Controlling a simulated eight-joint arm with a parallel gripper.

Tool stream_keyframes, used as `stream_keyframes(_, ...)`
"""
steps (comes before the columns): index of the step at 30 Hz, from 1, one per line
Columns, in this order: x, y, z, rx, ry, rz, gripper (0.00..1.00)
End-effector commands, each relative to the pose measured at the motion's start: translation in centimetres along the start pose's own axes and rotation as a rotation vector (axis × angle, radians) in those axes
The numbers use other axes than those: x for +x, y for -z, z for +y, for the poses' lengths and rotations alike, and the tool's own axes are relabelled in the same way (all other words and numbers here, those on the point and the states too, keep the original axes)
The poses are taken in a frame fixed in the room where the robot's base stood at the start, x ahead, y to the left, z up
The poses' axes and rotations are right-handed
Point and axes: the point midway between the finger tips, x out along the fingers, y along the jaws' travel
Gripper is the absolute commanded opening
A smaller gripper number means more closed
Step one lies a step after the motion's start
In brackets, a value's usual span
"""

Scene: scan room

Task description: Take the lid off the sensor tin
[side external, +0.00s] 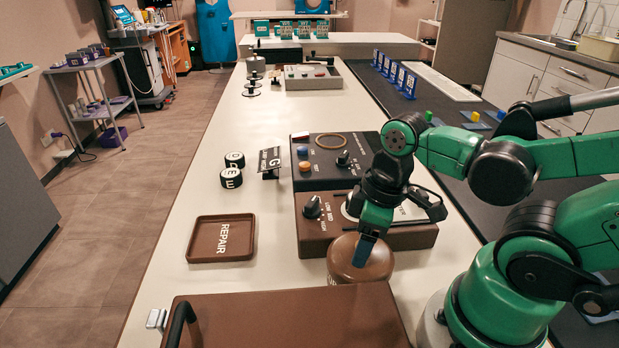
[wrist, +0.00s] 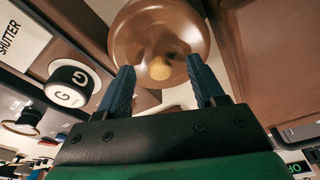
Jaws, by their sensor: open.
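The sensor tin (side external: 378,274) is round and brown and stands on the bench in front of the brown console. Its domed lid (side external: 341,254) is on top; it also shows in the wrist view (wrist: 130,40) with a small yellowish knob (wrist: 160,68) at its middle. My gripper (side external: 362,255) points down over the lid in the side view, its dark blue fingers hiding the knob there. In the wrist view my gripper (wrist: 161,72) is open, with the fingers apart on either side of the knob. I cannot tell whether they touch the lid.
A brown tray marked REPAIR (side external: 222,219) lies to the left, with bare bench around it. A brown console (side external: 312,236) with a knob stands just behind the tin. A large brown case (side external: 290,318) with a dark handle fills the front. Black round blocks (side external: 231,178) stand further back.

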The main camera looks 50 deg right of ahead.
Motion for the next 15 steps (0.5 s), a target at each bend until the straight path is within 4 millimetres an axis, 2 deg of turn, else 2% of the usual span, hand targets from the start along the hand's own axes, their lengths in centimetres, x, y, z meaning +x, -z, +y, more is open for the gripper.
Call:
stream_keyframes(9, 0.18, -0.02, -0.02, 0.0, 0.0, 0.0, 0.62)
stream_keyframes(10, 0.18, -0.02, -0.02, 0.0, 0.0, 0.0, 0.59)
stream_keyframes(15, 0.17, -0.02, -0.01, 0.0, 0.0, 0.0, 0.11)
